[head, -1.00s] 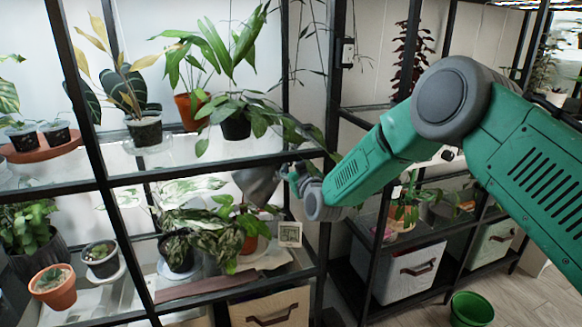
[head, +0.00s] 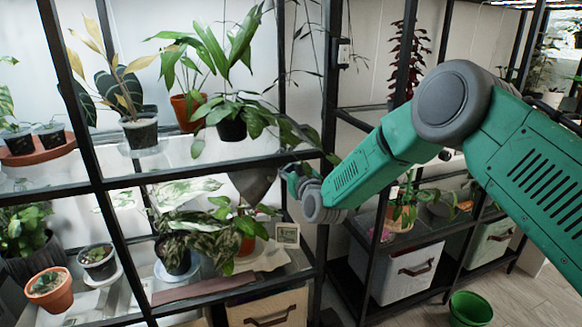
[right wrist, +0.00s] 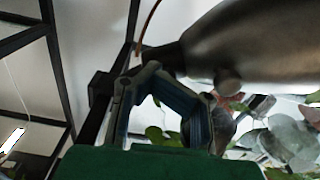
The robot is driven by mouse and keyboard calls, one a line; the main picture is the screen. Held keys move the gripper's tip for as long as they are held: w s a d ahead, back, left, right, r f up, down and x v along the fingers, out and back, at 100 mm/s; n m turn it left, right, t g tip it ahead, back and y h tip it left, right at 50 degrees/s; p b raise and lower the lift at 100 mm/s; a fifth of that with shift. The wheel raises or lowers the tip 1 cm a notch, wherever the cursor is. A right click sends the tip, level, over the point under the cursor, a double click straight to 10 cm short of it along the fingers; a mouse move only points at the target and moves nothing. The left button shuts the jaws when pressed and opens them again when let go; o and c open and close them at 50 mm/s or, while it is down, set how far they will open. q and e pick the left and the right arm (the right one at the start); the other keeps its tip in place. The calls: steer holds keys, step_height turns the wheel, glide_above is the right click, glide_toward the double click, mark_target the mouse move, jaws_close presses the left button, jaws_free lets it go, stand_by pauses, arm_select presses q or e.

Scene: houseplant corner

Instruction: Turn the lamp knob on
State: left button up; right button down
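The lamp has a grey metal cone shade (head: 254,184) hanging under the middle shelf. It fills the upper right of the right wrist view (right wrist: 265,40), where a small round knob (right wrist: 228,80) sticks out below the shade near its narrow dark neck. My right gripper (head: 284,171) is just right of the shade in the head view. In the right wrist view its blue-grey fingers (right wrist: 156,78) seem to meet at the tips, with nothing seen between them. The tips are close to the neck, left of the knob; whether they touch is unclear. My left gripper is not in view.
A black shelf frame's post (head: 329,120) stands close beside my right gripper. Below the shade are leafy plants (head: 195,240) and a small white card (head: 287,235). A hanging-leaf plant (head: 232,128) sits on the shelf above. A green bucket (head: 471,308) stands on the floor.

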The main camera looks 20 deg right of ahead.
steer(key=m, duration=0.4)
steer(key=a+m+b, duration=0.1)
steer(key=m, duration=0.3)
steer(key=m+b, duration=0.1)
steer(key=m, duration=0.2)
steer(key=shift+a+r+m, duration=0.25)
steer(key=shift+r+m, duration=0.05)
steer(key=shift+m, duration=0.1)
steer(key=shift+d+r+m+b, duration=0.1)
steer(key=shift+m+b, duration=0.4)
steer(key=shift+m, duration=0.7)
steer(key=shift+d+r+m+b, duration=0.1)
steer(key=shift+m+b, duration=0.4)
steer(key=shift+m, duration=0.7)
